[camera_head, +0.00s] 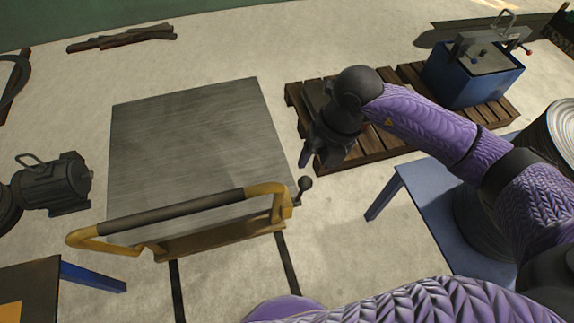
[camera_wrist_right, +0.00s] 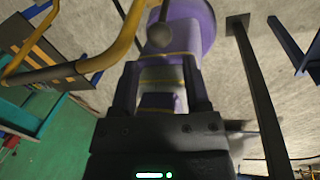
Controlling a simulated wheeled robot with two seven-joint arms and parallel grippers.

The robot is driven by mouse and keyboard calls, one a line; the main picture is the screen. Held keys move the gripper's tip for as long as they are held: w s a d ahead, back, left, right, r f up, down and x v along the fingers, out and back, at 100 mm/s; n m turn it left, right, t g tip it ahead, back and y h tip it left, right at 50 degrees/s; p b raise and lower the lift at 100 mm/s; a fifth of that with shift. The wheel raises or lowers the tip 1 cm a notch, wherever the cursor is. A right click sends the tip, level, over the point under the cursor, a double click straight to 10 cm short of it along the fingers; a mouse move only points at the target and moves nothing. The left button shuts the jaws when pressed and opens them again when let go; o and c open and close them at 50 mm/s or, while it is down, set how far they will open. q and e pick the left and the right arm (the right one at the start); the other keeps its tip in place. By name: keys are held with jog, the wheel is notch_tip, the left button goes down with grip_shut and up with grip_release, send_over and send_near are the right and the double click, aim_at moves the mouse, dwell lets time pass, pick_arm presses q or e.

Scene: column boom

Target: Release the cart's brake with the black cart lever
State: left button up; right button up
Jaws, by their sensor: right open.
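The cart (camera_head: 195,140) has a flat grey metal deck and a yellow push handle (camera_head: 262,190) with a dark grip. The black cart lever (camera_head: 305,184) ends in a round knob at the right end of the handle. In the right wrist view the lever's knob (camera_wrist_right: 160,37) shows ahead of the fingertips, roughly midway between them, apart from both. My right gripper (camera_head: 314,156) is open and empty, pointing down just above and beyond the knob in the head view. Its two dark fingers (camera_wrist_right: 160,68) also show in the wrist view. My left gripper is out of view.
A wooden pallet (camera_head: 385,150) with a blue machine (camera_head: 475,72) lies to the right. A blue-legged table (camera_head: 425,200) stands at the right under my arm. A dark motor (camera_head: 55,183) is at the left. Bare floor surrounds the cart.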

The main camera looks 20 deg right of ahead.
aim_at(301, 187)
jog(key=shift+f+b, duration=0.3)
jog(key=shift+f, duration=0.35)
jog(key=f+b, duration=0.1)
jog(key=f, duration=0.1)
jog(key=a+f+b, duration=0.1)
jog(key=f, duration=0.2)
jog(key=a+f+b, duration=0.1)
jog(key=f+b, duration=0.1)
jog(key=f, duration=0.1)
jog(key=shift+s+a+f, duration=0.1)
jog(key=shift+s+a, duration=0.05)
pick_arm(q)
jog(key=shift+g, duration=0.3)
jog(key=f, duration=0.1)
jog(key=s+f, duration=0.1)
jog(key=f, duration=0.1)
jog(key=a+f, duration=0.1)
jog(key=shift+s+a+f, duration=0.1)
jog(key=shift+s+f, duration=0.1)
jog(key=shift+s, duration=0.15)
pick_arm(e)
jog(key=c, duration=0.6)
jog(key=shift+c, duration=1)
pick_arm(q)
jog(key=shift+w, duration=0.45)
pick_arm(e)
grip_shut()
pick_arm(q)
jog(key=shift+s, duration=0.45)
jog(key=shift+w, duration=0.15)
